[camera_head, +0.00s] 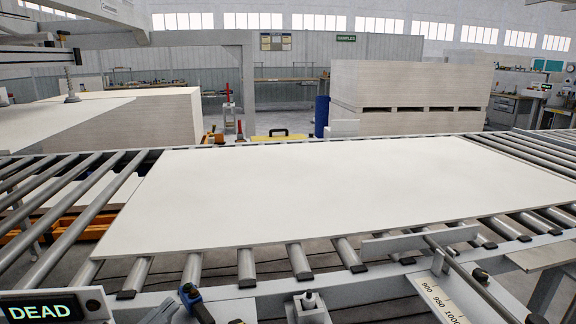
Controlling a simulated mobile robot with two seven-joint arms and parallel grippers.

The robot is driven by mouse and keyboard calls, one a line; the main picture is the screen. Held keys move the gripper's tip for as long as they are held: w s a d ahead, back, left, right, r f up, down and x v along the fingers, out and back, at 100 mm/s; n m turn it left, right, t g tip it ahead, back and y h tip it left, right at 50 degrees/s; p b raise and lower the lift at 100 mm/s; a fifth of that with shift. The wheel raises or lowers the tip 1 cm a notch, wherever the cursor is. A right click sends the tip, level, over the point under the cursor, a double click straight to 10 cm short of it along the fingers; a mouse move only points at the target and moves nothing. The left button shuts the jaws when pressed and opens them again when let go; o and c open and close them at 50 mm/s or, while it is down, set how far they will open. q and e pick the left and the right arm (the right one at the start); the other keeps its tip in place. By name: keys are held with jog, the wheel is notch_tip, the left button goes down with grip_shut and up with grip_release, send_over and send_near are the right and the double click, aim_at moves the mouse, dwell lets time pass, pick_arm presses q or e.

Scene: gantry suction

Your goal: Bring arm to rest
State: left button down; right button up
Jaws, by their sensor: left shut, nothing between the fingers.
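A small grey piece at the bottom edge, left of the middle, seems to be the tip of my left gripper (160,313). Only a little of it shows, and the rest of that arm is out of the picture. It is shut, and I see nothing held in it. It is in front of the roller conveyor's near rail, beside a blue-handled fitting (195,304). My right gripper and arm are not in view.
A large white board (330,190) lies flat across the conveyor rollers (246,267). A display reading DEAD (40,308) is at the bottom left. A ruler scale (440,300) and metal fence bar (420,239) are at the right. Board stacks (400,90) stand behind.

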pick_arm(q)
jog(key=s+f+n+g+y+p, duration=0.1)
jog(key=s+f+n+g+y, duration=0.2)
jog(key=f, duration=1)
jog(key=s+a+f+n+g+y+p, duration=0.1)
jog(key=s+f+n+g+y, duration=0.3)
jog(key=s+f+n+y, duration=0.3)
jog(key=s+f+n, duration=0.1)
jog(key=s+f, duration=0.4)
jog(key=f, duration=0.1)
jog(key=shift+f, duration=0.15)
